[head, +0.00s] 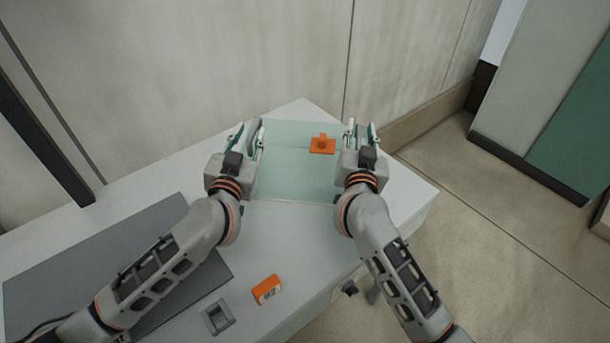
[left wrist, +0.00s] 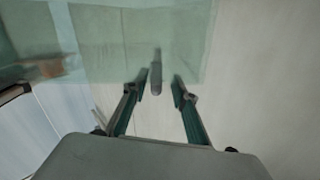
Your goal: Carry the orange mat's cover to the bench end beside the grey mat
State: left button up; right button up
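The cover (head: 285,181) is a clear, pale green box-like piece at the far end of the white bench, between my two grippers. It also fills the upper left of the left wrist view (left wrist: 110,40). My left gripper (head: 248,133) is at its left side, with fingers apart. A grey handle-like peg (left wrist: 155,72) stands between those fingers, with gaps showing. My right gripper (head: 361,134) is at its right side, fingers apart around a grey piece. An orange piece with a raised knob (head: 322,146) shows at or through the cover. I cannot make out an orange mat for certain.
The grey mat (head: 95,262) lies on the left of the bench, partly behind my left arm. An orange labelled block (head: 267,290) and a small grey holder (head: 218,317) are near the front edge. A wall stands behind; floor lies to the right.

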pick_arm(q)
jog(key=shift+s+d+r, duration=0.1)
jog(key=shift+d+r, duration=0.05)
pick_arm(e)
jog(key=shift+s+a, duration=0.1)
jog(key=shift+a, duration=0.05)
pick_arm(q)
jog(key=shift+s, duration=0.55)
pick_arm(e)
jog(key=shift+a, duration=0.1)
jog(key=shift+s, duration=0.15)
pick_arm(q)
jog(key=s+a, duration=0.2)
jog(key=s, duration=0.8)
jog(key=shift+s+r, duration=0.15)
jog(key=shift+s, duration=0.2)
pick_arm(e)
jog(key=s, duration=0.3)
jog(key=s+a, duration=0.1)
jog(key=s, duration=0.3)
jog(key=s+a, duration=0.1)
jog(key=s, duration=0.3)
jog(key=shift+s+r, duration=0.2)
jog(key=shift+s, duration=0.05)
jog(key=shift+s, duration=0.1)
